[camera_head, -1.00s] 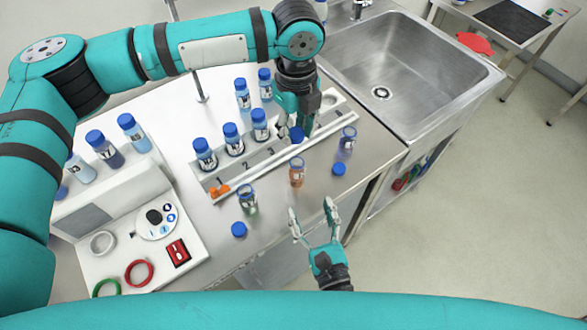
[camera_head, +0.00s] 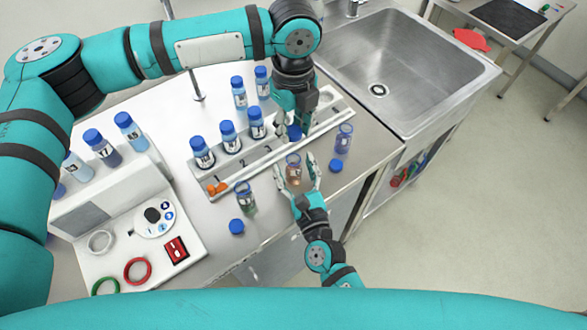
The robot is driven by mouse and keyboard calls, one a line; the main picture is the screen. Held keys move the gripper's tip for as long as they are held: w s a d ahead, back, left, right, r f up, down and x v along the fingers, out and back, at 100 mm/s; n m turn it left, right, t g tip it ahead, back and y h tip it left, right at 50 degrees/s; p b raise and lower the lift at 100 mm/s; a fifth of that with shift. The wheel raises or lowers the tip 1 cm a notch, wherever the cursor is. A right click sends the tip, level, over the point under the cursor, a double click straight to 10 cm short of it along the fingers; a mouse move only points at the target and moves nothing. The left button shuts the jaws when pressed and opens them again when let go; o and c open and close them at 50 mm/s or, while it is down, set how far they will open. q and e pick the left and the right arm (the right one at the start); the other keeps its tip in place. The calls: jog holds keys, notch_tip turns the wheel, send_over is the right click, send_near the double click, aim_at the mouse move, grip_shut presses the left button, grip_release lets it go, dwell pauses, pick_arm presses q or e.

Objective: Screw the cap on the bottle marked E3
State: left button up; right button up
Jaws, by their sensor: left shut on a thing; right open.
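My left gripper (camera_head: 294,121) is shut on a blue cap (camera_head: 295,133), held just above and behind an open bottle with orange-brown contents (camera_head: 293,172). My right gripper (camera_head: 297,177) is open, its fingers on either side of that bottle. Whether they touch it I cannot tell. Another open bottle with dark green contents (camera_head: 246,199) stands to the left, and an open bottle with blue contents (camera_head: 343,140) to the right. The marks on these open bottles are too small to read, so I cannot tell which is E3. Two loose blue caps lie on the table, one at front left (camera_head: 236,226), one at right (camera_head: 336,165).
A numbered rack (camera_head: 238,182) behind holds several capped blue bottles, with an orange piece (camera_head: 215,187) at its left end. A white device (camera_head: 125,245) with a dial and rings stands at left. A sink (camera_head: 410,75) lies at back right. The table's front edge is close to the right gripper.

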jog(key=shift+w+a, duration=0.1)
jog(key=shift+w, duration=0.25)
jog(key=shift+s, duration=0.1)
grip_shut()
dwell(0.3)
